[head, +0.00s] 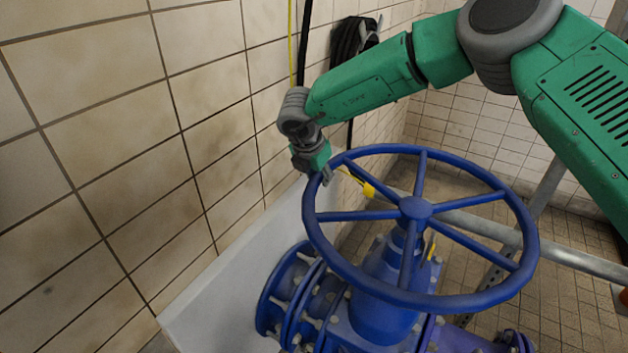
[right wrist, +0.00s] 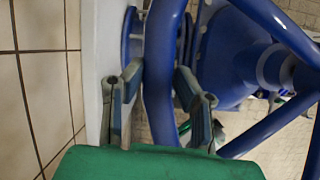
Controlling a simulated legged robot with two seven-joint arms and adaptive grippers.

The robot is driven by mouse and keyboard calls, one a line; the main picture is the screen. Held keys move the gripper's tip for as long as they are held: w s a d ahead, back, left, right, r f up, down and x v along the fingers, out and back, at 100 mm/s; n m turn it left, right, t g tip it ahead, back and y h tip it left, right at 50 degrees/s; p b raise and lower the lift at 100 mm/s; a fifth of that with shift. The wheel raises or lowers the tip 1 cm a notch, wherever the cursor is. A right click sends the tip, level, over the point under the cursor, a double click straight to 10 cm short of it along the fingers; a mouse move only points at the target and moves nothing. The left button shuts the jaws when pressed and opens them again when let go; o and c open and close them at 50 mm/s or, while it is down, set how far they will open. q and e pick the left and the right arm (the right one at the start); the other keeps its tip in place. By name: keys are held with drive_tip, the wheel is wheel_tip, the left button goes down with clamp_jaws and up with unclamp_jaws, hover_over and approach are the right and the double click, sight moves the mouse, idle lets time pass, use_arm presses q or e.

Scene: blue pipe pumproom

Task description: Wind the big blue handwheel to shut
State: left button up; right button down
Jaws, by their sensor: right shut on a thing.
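The big blue handwheel (head: 520,270) lies nearly flat on top of a blue valve, its spokes meeting at a hub (head: 415,208). My right arm reaches across from the upper right. My right gripper (head: 325,178) is at the rim's far left side, pointing down, and is shut on the rim. In the right wrist view the rim (right wrist: 160,70) runs between the two fingers of the gripper (right wrist: 162,95). My left gripper is in neither view.
The blue valve body (head: 375,315) and flanged pipe stand below the wheel. A tiled wall (head: 130,130) is close on the left, with a pale ledge (head: 230,290) at its foot. A grey rail (head: 570,258) passes behind the wheel. A dark bundle (head: 350,40) hangs on the wall.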

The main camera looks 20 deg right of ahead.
drive_tip(key=shift+w+r, duration=0.25)
drive_tip(key=c, duration=1.5)
unclamp_jaws()
drive_tip(key=shift+o, duration=1.2)
drive_tip(key=shift+s+f, duration=0.1)
drive_tip(key=v, duration=1.2)
clamp_jaws()
